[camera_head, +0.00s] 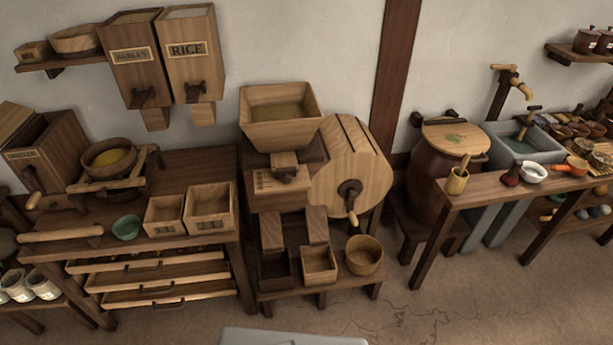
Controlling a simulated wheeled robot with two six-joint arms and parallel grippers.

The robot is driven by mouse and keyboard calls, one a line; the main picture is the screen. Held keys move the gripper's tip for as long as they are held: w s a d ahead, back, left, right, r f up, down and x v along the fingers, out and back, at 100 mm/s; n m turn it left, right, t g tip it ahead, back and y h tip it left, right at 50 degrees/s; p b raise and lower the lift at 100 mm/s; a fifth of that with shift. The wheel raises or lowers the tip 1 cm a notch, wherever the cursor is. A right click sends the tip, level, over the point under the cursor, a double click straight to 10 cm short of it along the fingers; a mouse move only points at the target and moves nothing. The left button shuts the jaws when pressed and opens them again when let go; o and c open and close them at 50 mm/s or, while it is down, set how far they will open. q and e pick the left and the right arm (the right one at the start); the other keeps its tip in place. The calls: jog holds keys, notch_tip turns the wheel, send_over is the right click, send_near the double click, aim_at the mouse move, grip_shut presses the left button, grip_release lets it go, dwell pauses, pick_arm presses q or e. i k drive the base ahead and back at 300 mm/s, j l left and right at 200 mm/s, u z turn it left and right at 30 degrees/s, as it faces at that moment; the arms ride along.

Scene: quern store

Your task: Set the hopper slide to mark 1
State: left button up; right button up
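The wooden hopper (281,133) is a wide, tapered box with yellowish grain inside, standing on the quern machine in the middle of the view. Below it a small wooden slide (285,163) with a dark end sticks out at the front. A pale plate with marks (266,182) is just under the slide. The marks are too small to read, so I cannot tell which one the slide is at. Neither of my grippers is in view.
The round wooden drum (352,165) with a dark crank (350,197) is right of the hopper. Chutes and small boxes (319,264) stand below. A side table (190,165) with boxes is left, a barrel (437,180) right. The floor in front is mostly clear.

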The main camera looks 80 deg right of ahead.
aim_at(285, 165)
jog(key=z, duration=2.8)
